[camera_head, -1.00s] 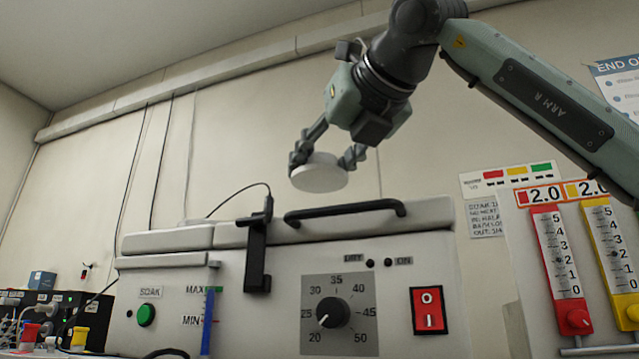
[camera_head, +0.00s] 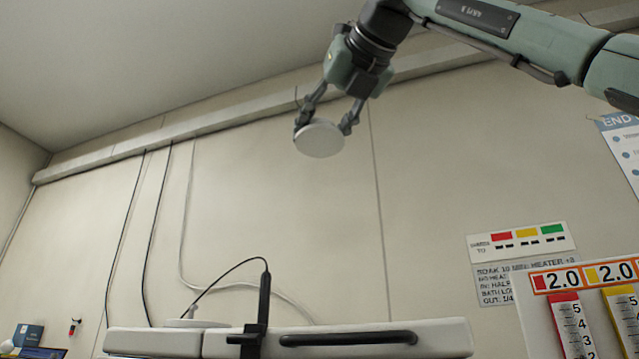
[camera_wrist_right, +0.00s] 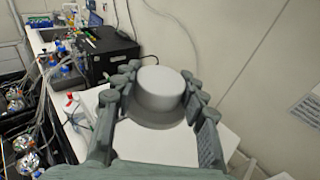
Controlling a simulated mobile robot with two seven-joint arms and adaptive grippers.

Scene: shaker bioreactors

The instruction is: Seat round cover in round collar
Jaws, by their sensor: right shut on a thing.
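The round cover (camera_head: 320,140) is a white disc held up in the air in front of the wall, well above the bath unit. My right gripper (camera_head: 322,125) is shut on it, with one finger on each side of its rim. In the right wrist view the cover (camera_wrist_right: 160,90) sits between the two fingers of my right gripper (camera_wrist_right: 160,100) and shows a raised round top on a wider, greyer base. I cannot make out the round collar for sure in either view. My left gripper is in neither view.
The white bath unit (camera_head: 180,342) with a black handle (camera_head: 348,339) and an upright black clip (camera_head: 264,305) fills the lower edge. Flow gauges (camera_head: 572,325) stand at the lower right. A black box (camera_wrist_right: 108,55) and a cluttered bench show in the wrist view. The air around the cover is clear.

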